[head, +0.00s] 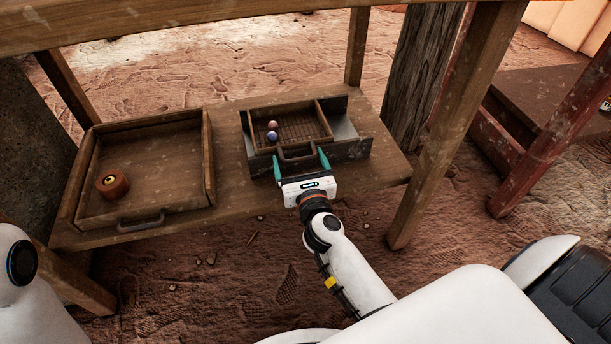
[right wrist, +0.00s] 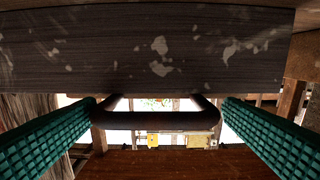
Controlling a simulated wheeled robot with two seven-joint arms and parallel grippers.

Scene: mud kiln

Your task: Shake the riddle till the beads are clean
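The riddle (head: 328,122), a wooden frame with a mesh bottom, sits on the low wooden shelf at the right, within a dark, grey-floored holder (head: 343,128). A reddish bead (head: 272,125) and a bluish bead (head: 272,136) lie at its left side. Its curved handle (head: 297,158) faces me and also shows in the right wrist view (right wrist: 157,121). My right gripper (head: 301,162) has its teal fingers wide apart, one at each end of the handle. I cannot tell whether they touch it. My left gripper is out of view.
A larger wooden tray (head: 208,160) stands at the left of the shelf (head: 385,165), holding a round brown pot (head: 112,183) with a yellowish bead in it. A table edge (head: 200,22) runs overhead. Table legs (head: 455,125) stand right of the shelf.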

